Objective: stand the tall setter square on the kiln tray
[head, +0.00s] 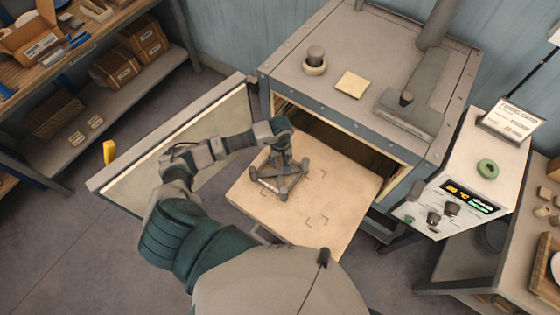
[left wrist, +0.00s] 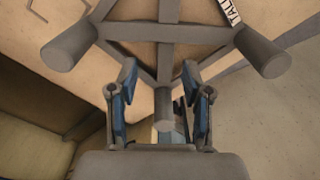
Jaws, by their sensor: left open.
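The tall setter (head: 279,182) is a dark grey frame with stubby feet and a central post. It stands on the pale kiln tray (head: 345,200), left of the tray's middle. Dark corner marks (head: 317,220) show on the tray to the right of and below the setter, and its frame looks turned relative to them. In the left wrist view, the setter's frame (left wrist: 165,34) fills the top and bears a white "TALL" label. My left gripper (left wrist: 163,88) is open, with a grey post of the setter between its fingers; contact cannot be told. My right gripper is out of view.
The kiln (head: 370,70) stands behind the tray, its door (head: 180,150) swung open to the left. A control box (head: 460,190) is at the right. Shelves with boxes (head: 130,60) stand at the upper left. The tray's front right part is bare.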

